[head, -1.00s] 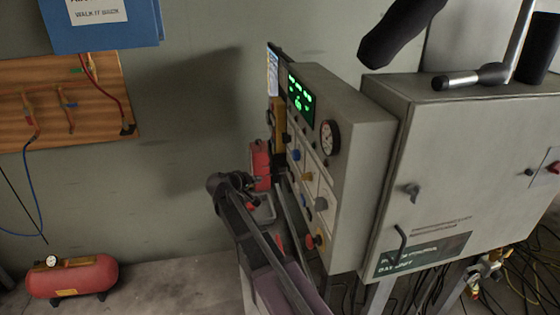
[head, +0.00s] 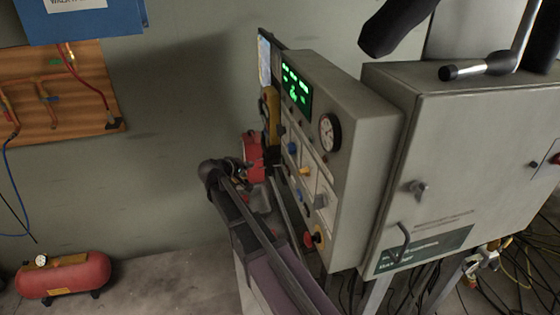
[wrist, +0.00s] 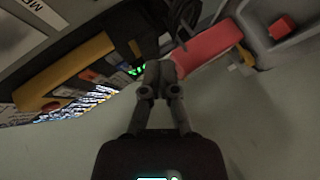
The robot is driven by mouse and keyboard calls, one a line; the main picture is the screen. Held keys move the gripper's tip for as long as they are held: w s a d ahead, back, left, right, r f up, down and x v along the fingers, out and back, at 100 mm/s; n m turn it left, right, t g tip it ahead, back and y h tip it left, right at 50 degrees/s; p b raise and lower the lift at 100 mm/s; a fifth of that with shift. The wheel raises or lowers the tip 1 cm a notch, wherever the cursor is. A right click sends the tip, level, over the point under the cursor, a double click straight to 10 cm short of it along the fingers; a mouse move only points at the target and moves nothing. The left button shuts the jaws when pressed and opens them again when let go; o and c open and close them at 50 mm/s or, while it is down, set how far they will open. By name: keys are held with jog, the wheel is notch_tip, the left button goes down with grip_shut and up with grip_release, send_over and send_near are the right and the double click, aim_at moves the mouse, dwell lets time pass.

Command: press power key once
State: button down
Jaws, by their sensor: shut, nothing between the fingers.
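My gripper (wrist: 160,72) is shut and empty in the wrist view, its two fingertips together. The grey control panel (head: 345,130) stands at the middle of the head view, with a lit green display (head: 296,90), a round gauge (head: 329,132) and several coloured knobs and buttons. A yellow handheld device (head: 270,115) is at the panel's far left edge. It also shows in the wrist view (wrist: 66,74), left of my fingers, with a small red button (wrist: 52,106). I cannot tell which control is the power key. In the head view my fingertips are too small to make out.
A red object (head: 254,157) is beside my wrist and shows behind the fingertips in the wrist view (wrist: 208,50). A grey cabinet (head: 450,150) with handles stands right of the panel. A red air tank (head: 65,275) is on the floor at left.

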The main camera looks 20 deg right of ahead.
jog(key=d, duration=0.8)
jog(key=shift+d, duration=0.35)
jog(key=shift+d, duration=0.8)
dwell(2.5)
jog(key=shift+a, duration=0.8)
jog(key=shift+a, duration=0.15)
jog(key=shift+a, duration=2.4)
jog(key=s+d+f+m+g+y, duration=0.1)
jog(key=s+d+f+g+y, duration=0.2)
jog(key=s, duration=0.4)
jog(key=s+d+f+m+g+y, duration=0.1)
jog(key=s+d+f+m+g, duration=0.1)
jog(key=s+f, duration=0.35)
jog(key=s+a+f+g+y, duration=0.1)
jog(key=s+y, duration=0.2)
jog(key=s, duration=0.5)
jog(key=s+a+f+m+g+y, duration=0.1)
jog(key=s+a+g+y, duration=0.1)
jog(key=s, duration=0.6)
jog(key=shift+f+y, duration=0.15)
jog(key=shift+y, duration=0.35)
